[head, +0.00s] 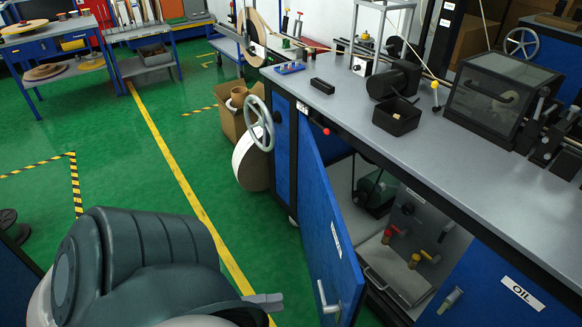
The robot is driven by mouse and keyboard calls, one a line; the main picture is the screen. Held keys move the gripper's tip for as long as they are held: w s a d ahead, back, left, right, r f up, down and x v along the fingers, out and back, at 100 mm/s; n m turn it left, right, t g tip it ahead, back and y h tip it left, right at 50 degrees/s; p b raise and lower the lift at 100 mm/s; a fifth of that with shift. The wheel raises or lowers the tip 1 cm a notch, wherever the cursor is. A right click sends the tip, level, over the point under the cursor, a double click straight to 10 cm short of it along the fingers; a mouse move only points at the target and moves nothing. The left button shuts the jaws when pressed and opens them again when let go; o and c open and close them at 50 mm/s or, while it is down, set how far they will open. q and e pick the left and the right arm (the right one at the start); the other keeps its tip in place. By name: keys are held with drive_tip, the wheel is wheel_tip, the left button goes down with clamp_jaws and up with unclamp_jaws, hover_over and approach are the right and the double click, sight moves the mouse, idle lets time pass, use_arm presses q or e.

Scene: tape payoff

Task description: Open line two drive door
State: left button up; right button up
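A blue cabinet door (318,215) under the long grey bench stands swung out, hinged at its far edge. It carries a small white label that I cannot read and a pale bar handle (327,298) low near its free edge. The compartment (385,225) behind it is exposed, with dark machinery, red and yellow valve knobs and a metal tray or box. My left gripper (268,302) is at the bottom, left of the handle and apart from it in the picture. My arm hides most of it, so its opening is unclear. My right gripper is not in view.
A second blue door marked OIL (515,290) is at the lower right, with its own handle (449,300). A handwheel (259,122) juts from the bench end. A cardboard box (232,115) stands beyond it. Green floor (150,180) left of the door is clear.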

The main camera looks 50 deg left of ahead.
use_arm(q)
drive_tip(key=shift+v, duration=1.6)
drive_tip(key=shift+w, duration=0.1)
clamp_jaws()
drive_tip(key=w+d+f+n+g+y, duration=0.2)
drive_tip(key=w+f+n+y, duration=0.2)
drive_tip(key=f+n, duration=0.3)
drive_tip(key=w+d+f+n+g+y, duration=0.2)
drive_tip(key=w+f+n+y, duration=0.2)
drive_tip(key=f+n, duration=0.25)
drive_tip(key=s+d+f+n+g, duration=0.3)
drive_tip(key=d+g, duration=0.1)
drive_tip(key=d, duration=0.3)
drive_tip(key=s+d+f+n+g, duration=0.2)
drive_tip(key=d+f+n+g, duration=0.1)
drive_tip(key=d, duration=0.4)
drive_tip(key=shift+s+d+f+n+g, duration=0.35)
drive_tip(key=shift+n+g, duration=0.3)
drive_tip(key=shift+g, duration=0.45)
